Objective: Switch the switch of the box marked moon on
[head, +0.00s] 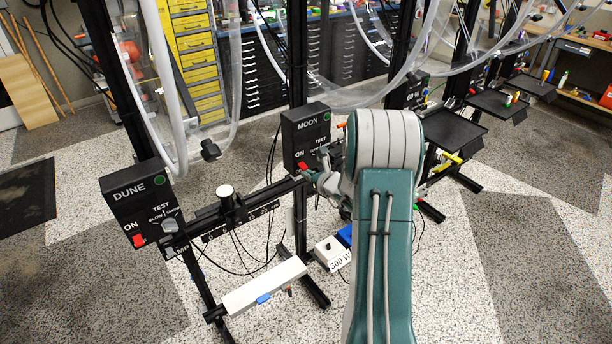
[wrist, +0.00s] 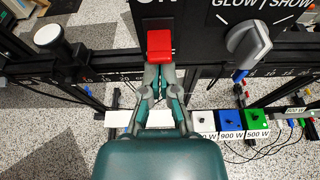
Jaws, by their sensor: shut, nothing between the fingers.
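The black box marked MOON (head: 306,130) hangs on a black post in the middle of the head view. It has a green round spot at its upper right and a red switch (head: 303,166) beside the word ON. In the wrist view the red switch (wrist: 160,46) is large, at top centre. My gripper (wrist: 159,70) is shut and empty, its fingertips at the switch's lower edge; I cannot tell whether they touch it. In the head view my gripper (head: 318,178) is partly hidden by my arm, just right of and below the switch.
A grey knob (wrist: 248,44) sits right of the switch. A similar box marked DUNE (head: 140,205) stands at left with its own red switch. A black rail (head: 245,210) with a white-topped post runs between the boxes. Blue and green blocks (wrist: 230,122) lie below.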

